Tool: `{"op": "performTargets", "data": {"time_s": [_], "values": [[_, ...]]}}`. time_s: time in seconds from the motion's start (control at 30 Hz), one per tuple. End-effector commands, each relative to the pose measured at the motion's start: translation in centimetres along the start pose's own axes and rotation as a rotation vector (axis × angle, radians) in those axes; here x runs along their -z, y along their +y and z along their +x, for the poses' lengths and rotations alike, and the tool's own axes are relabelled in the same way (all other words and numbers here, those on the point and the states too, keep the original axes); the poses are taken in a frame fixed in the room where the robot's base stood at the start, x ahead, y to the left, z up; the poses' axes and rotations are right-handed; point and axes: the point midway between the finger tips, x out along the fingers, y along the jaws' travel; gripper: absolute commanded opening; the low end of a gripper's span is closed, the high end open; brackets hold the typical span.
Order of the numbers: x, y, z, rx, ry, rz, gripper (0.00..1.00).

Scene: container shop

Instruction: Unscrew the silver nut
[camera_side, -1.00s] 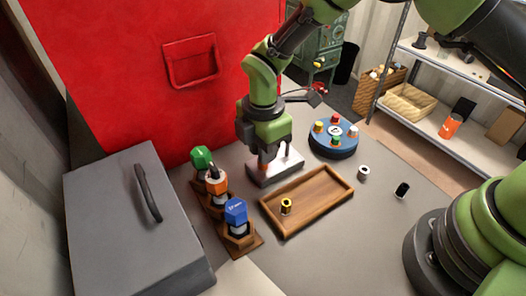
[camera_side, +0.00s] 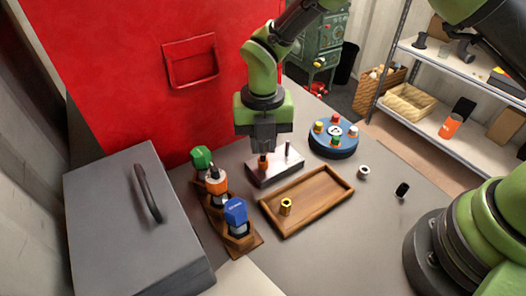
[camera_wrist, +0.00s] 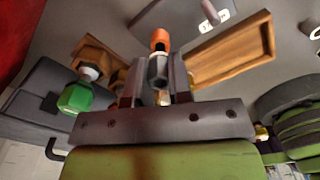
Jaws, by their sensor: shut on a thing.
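My gripper (camera_side: 263,148) points down over the left end of a metal block (camera_side: 277,174). A bare upright post (camera_side: 287,149) stands on the block's right part. In the wrist view my gripper's fingers (camera_wrist: 157,90) are closed around a silver hexagonal nut (camera_wrist: 157,68). An orange piece (camera_wrist: 160,38) lies in line just beyond the nut; in the side view it shows below the fingertips (camera_side: 263,162). The fingers hide the nut in the side view, so I cannot tell how far it sits on its thread.
A wooden tray (camera_side: 337,174) holding a yellow nut (camera_side: 286,206) lies in front. A rack with green (camera_side: 202,158), orange (camera_side: 216,183) and blue (camera_side: 236,212) capped items stands left. A blue round stand (camera_side: 333,150), a whitish ring (camera_side: 363,172) and a black piece (camera_side: 402,190) are right.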

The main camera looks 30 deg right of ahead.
Motion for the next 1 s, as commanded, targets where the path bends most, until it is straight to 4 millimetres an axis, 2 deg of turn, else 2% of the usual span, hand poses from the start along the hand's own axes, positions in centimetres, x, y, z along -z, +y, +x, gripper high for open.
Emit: {"op": "performTargets", "data": {"time_s": [0.53, 1.0], "values": [[0.0, 0.0, -3.4, -0.001, 0.0, 0.001, 0.0], [0.1, -0.4, -3.6, 0.001, 0.001, 0.029, 0.0]]}}
